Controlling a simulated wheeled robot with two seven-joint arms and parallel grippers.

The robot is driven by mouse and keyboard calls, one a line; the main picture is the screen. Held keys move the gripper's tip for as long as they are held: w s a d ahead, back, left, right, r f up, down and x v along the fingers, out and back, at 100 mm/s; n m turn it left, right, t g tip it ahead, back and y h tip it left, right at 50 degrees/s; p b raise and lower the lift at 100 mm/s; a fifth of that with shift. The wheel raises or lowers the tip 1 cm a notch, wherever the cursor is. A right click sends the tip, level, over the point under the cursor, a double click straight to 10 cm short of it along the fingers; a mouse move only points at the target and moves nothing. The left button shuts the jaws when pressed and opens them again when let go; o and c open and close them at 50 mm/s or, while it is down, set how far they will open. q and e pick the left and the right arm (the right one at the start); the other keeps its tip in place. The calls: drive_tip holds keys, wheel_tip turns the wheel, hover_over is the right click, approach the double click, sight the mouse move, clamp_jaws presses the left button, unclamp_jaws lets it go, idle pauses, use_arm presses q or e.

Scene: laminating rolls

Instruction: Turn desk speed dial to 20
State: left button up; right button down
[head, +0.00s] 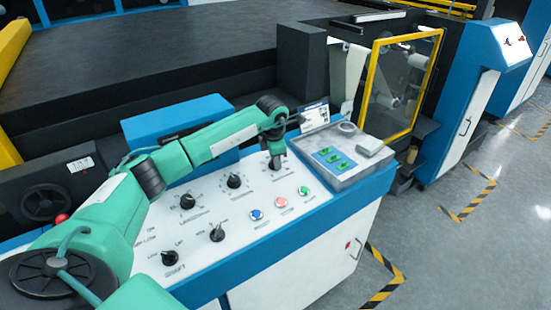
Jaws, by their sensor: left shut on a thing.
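The white sloped control desk (205,275) fills the lower middle of the head view. My left arm reaches across it from the left, and my left gripper (275,161) points down at the right end of the upper row of dials. It is shut on the dial there, which I take to be the speed dial; the gripper hides most of it. A dial scale (279,178) shows around it, but its numbers and the pointer are too small or hidden to read. My right gripper is out of view.
Other black dials (234,181) sit to the left, with two more (217,234) lower down. Blue (256,215), red (281,202) and green (303,190) buttons lie just below right. A grey tray (352,176) with green items adjoins on the right. A yellow-framed door (375,60) stands behind.

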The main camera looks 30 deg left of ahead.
use_arm(q)
drive_tip(key=o, duration=1)
drive_tip(key=r+b, duration=0.1)
drive_tip(key=r, duration=0.3)
drive_tip(key=s+r+b, duration=0.1)
drive_tip(key=r, duration=0.4)
drive_tip(key=s+r+b, duration=0.1)
drive_tip(key=r, duration=0.3)
drive_tip(key=shift+s+d+r, duration=0.25)
drive_tip(key=shift+d+r, duration=0.05)
drive_tip(key=shift+d, duration=0.05)
